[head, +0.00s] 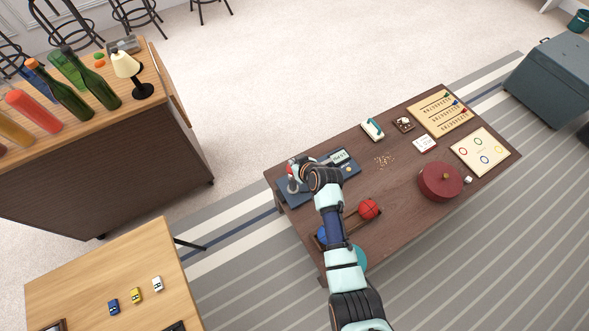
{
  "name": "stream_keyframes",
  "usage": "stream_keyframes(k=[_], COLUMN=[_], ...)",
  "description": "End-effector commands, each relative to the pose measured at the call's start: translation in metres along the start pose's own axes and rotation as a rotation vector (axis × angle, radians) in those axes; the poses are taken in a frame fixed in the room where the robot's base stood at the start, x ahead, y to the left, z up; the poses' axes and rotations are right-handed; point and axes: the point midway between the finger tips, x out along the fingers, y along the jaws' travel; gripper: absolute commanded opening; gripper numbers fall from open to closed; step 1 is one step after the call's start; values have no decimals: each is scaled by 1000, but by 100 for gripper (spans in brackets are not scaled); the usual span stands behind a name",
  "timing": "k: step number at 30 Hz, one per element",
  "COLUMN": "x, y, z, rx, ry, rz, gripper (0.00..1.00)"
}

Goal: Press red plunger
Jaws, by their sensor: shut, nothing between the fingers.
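A dark blue panel (327,164) with a pale display and a small yellow spot lies at the left end of the dark wooden table (395,200). A small red patch (290,171), which looks like the red plunger, shows at the panel's left part. My gripper (292,186) is shut and empty, over the left part of the panel, close beside the red patch. My wrist hides the middle of the panel. I cannot tell whether the fingertips touch the plunger.
A red ball (368,209) in a wooden rack stands near my forearm. A round dark red box (440,182), a pegboard (440,113) and a card with rings (481,151) lie to the right. A bottle-laden counter (110,150) stands left, across open floor.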

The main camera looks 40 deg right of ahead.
Motion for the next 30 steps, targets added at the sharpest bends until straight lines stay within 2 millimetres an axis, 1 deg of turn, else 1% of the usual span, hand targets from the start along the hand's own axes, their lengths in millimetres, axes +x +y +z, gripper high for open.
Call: stream_keyframes(k=[1, 4, 17, 20, 24, 27, 30], x=[7, 12, 15, 22, 42, 54, 56], y=[0, 0, 0, 0, 0, 0, 0], z=[8, 13, 15, 23, 43, 54, 57], rx=[1, 0, 0, 0, 1, 1, 0], ry=[-1, 0, 1, 0, -1, 0, -1], rz=[0, 0, 0, 0, -1, 0, 0], gripper=[0, 0, 0, 0, 0, 0, 0])
